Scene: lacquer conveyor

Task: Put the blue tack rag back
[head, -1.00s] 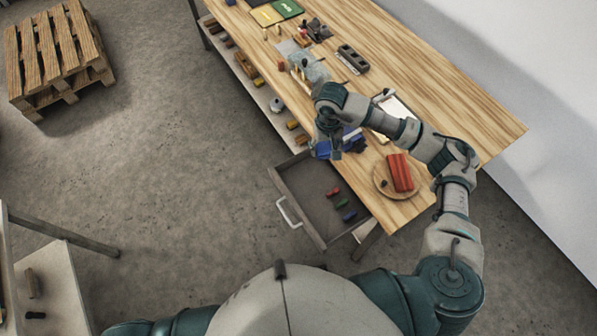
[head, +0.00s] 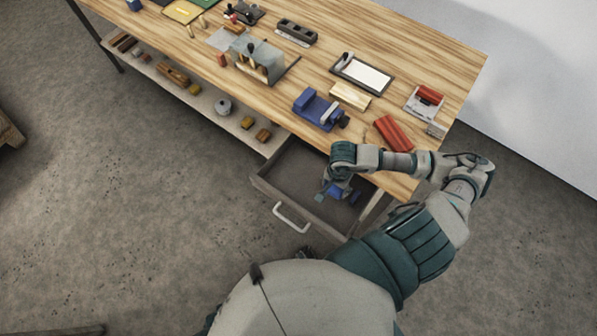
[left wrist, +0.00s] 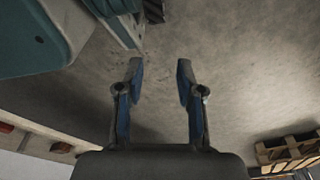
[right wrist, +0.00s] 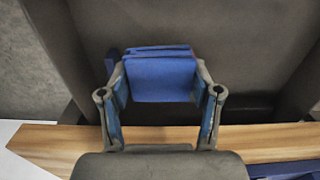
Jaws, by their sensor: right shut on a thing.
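The blue tack rag (right wrist: 160,76) is a folded blue block between the fingers of my right gripper (right wrist: 160,88) in the right wrist view. My right gripper (head: 334,192) is shut on it, down inside the open drawer (head: 262,187) in the head view. I cannot tell whether the rag touches the drawer floor. My right arm hides part of the drawer's right side. Another dark blue thing (right wrist: 112,60) shows behind the left finger. My left gripper (left wrist: 160,72) is open and empty over bare floor in the left wrist view.
The workbench (head: 435,70) carries a blue vise (head: 318,108), a red block (head: 393,132), a wood block (head: 350,96) and a framed white sheet (head: 362,73). A lower shelf (head: 205,98) holds several small items. The drawer's left part looks clear.

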